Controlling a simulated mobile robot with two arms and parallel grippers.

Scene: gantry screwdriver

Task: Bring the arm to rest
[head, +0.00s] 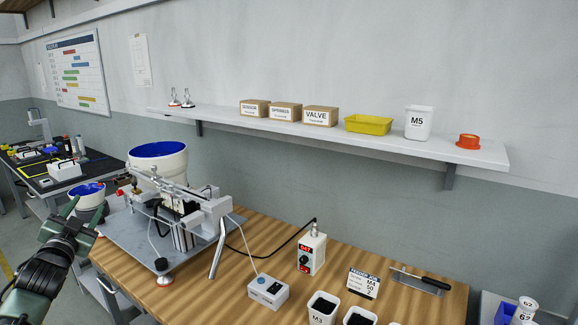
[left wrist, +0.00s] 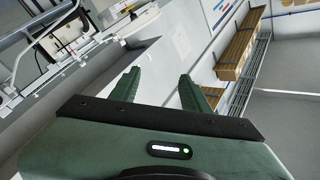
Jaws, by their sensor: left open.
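My left gripper (head: 80,219) is at the lower left of the head view, its dark green fingers apart and nothing between them. It is left of the wooden workbench and in front of the gantry screwdriver machine (head: 183,207). In the left wrist view the two green fingers (left wrist: 158,90) are spread and empty, pointing toward grey wall and floor areas. My right gripper is not in either view.
The gantry machine stands on a grey plate on the wooden bench (head: 230,290). A control box (head: 312,250), a small grey box (head: 268,291), black-filled bins (head: 323,308) and a screwdriver (head: 422,281) lie there. A wall shelf (head: 350,138) holds boxes. Another bench (head: 60,180) stands far left.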

